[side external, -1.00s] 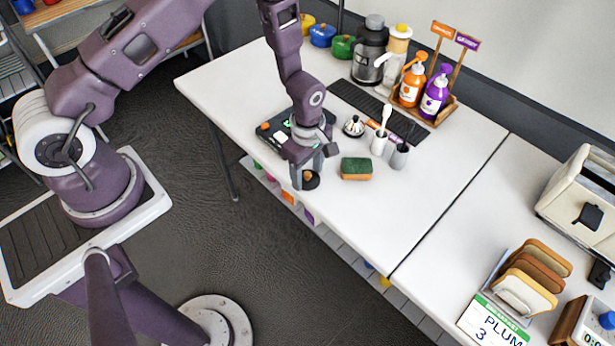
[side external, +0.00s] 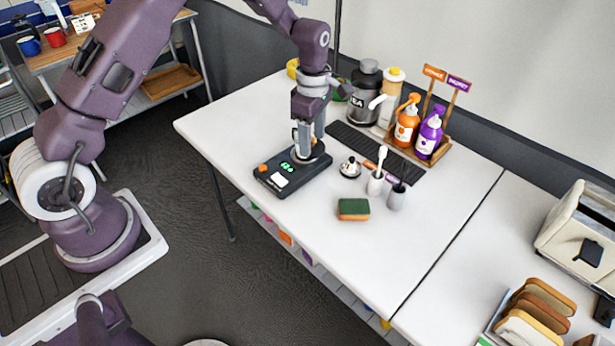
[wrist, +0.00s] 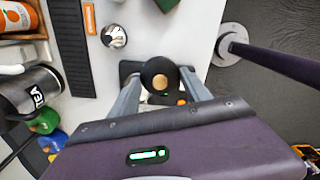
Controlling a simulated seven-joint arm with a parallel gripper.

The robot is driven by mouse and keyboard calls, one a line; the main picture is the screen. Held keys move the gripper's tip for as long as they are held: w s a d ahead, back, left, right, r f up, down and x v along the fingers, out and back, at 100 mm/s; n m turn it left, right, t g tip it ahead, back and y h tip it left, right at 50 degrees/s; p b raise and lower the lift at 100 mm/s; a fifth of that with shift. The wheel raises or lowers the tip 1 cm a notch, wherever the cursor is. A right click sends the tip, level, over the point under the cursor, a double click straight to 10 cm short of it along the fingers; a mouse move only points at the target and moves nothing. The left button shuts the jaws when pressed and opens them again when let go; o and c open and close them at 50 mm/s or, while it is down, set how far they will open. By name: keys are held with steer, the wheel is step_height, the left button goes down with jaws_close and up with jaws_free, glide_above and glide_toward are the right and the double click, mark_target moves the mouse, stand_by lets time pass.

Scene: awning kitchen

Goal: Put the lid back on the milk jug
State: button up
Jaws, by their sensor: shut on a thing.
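My gripper (side external: 304,152) points down over the black scale (side external: 284,182) with a green-lit display. It is shut on a round dark lid (wrist: 160,76) with a tan knob, held between the two fingers in the wrist view. In the side view the lid's dark rim (side external: 320,161) shows low at the fingertips, over the scale's far end. I cannot tell whether it touches the scale. I cannot identify the milk jug for certain.
Two grey-white cups (side external: 386,189), one with a brush-like tool, stand right of the metal piece. A green and brown sponge (side external: 353,209) lies in front. A dark tea container (side external: 364,93) and pump bottles (side external: 430,135) stand behind. The table's front right is clear.

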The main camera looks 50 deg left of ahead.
steer(key=w+a+r+n, duration=0.2)
steer(key=w+a+r, duration=0.2)
steer(key=a, duration=0.3)
steer(key=shift+w+a+r, duration=0.25)
steer(key=shift+w+r, duration=0.05)
steer(key=shift+w, duration=0.1)
steer(key=shift+f, duration=3.15)
steer(key=shift+f, duration=0.1)
steer(key=o, duration=1.8)
step_height(320, 180, up, 7)
steer(key=shift+c, duration=0.4)
